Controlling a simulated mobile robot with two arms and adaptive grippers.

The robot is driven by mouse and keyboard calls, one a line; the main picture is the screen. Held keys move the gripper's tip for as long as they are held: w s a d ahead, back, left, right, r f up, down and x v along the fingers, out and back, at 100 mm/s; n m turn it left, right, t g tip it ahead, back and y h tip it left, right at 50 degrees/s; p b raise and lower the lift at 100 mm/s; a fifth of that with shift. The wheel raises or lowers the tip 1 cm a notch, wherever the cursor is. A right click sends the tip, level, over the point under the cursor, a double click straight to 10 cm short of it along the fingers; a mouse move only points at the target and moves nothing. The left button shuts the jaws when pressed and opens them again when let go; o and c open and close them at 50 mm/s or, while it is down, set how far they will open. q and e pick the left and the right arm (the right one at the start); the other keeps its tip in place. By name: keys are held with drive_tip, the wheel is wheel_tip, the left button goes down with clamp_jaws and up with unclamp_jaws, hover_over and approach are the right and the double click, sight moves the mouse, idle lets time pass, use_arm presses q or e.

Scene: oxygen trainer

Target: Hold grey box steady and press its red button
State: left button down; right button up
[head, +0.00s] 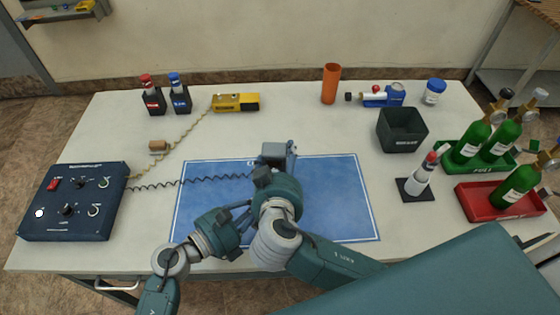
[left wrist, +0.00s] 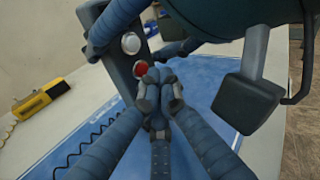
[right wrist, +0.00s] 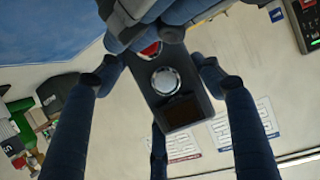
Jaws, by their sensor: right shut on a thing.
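The grey box (head: 274,150) is held up over the blue mat, mostly hidden behind my right gripper in the head view. My right gripper (right wrist: 160,72) is shut on it, with fingers on both sides. The box also shows in the left wrist view (left wrist: 116,70), tilted, with a pale round button above the red button (left wrist: 140,68). My left gripper (left wrist: 158,98) has its fingertips together and empty, close beside the red button. In the right wrist view the left gripper partly covers the red button (right wrist: 150,50). I cannot tell whether it touches.
The blue mat (head: 205,195) lies below. A coiled black cord (head: 205,180) runs from the control box (head: 75,203) toward the grey box. A yellow device (head: 235,102), black bin (head: 402,130) and green bottles (head: 470,142) stand around. The mat's right part is clear.

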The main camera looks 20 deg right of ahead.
use_arm(q)
drive_tip(key=shift+s, duration=0.2)
drive_tip(key=s+a, duration=0.2)
drive_tip(key=s, duration=0.3)
drive_tip(key=shift+s+a, duration=0.15)
drive_tip(key=shift+s, duration=0.15)
idle(0.4)
use_arm(e)
drive_tip(key=o, duration=1.5)
